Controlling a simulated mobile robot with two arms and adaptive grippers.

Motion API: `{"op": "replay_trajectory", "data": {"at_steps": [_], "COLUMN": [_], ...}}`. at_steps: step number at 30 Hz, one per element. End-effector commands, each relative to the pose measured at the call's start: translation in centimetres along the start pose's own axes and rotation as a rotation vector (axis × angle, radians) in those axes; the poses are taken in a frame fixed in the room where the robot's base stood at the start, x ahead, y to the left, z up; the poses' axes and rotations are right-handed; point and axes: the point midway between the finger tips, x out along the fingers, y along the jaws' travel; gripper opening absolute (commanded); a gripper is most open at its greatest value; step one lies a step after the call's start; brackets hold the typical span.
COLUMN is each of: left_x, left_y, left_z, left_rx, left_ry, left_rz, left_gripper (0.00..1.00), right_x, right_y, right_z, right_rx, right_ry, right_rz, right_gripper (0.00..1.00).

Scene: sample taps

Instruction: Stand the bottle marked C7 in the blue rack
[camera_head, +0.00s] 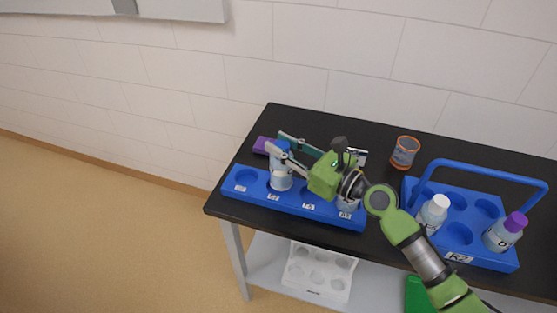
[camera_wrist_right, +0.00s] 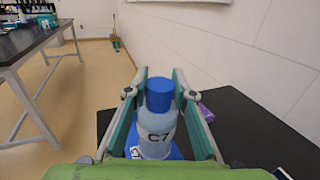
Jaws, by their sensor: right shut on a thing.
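The bottle marked C7 (camera_wrist_right: 157,132) has a pale body and a blue cap, and its label faces the right wrist camera. In the head view the bottle (camera_head: 281,178) stands upright at the second position from the left of the long blue rack (camera_head: 268,204). Whether its base is fully seated there I cannot tell. My right gripper (camera_head: 279,151) is shut on the bottle near its upper part, with one finger on each side in the wrist view (camera_wrist_right: 160,98). My left gripper is not in view.
A blue carrier (camera_head: 462,176) with a handle holds a white-capped bottle (camera_head: 433,212) and a purple-capped bottle (camera_head: 505,232). An orange-rimmed cup (camera_head: 404,152) stands behind. A purple object (camera_head: 261,145) lies beside the rack. My right arm partly hides the rack's right end.

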Motion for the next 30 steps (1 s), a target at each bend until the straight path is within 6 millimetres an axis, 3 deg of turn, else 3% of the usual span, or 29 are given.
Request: {"op": "replay_trajectory", "data": {"at_steps": [7,12,25,26,27,30], "left_x": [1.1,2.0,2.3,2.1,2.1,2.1], "left_y": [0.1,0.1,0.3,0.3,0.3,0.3], "left_z": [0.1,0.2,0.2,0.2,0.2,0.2], "left_rx": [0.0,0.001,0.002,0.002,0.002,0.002], "left_ry": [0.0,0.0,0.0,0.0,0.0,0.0], "left_rz": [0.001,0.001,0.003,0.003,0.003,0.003], "left_gripper": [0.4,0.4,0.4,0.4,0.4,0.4], "right_x": [1.6,1.4,1.4,1.4,1.4,1.3], "right_y": [-0.3,-0.3,-0.3,-0.3,-0.3,-0.3], "right_z": [-2.0,-4.5,-5.0,-4.9,-4.9,-4.9], "right_rx": [0.001,0.002,0.001,0.001,0.001,0.0], "right_ry": [-0.002,0.0,-0.002,0.0,0.0,0.0], "right_rz": [0.0,-0.001,0.0,0.0,0.0,0.0], "right_gripper": [0.0,0.0,0.0,0.31,0.4,0.4]}}
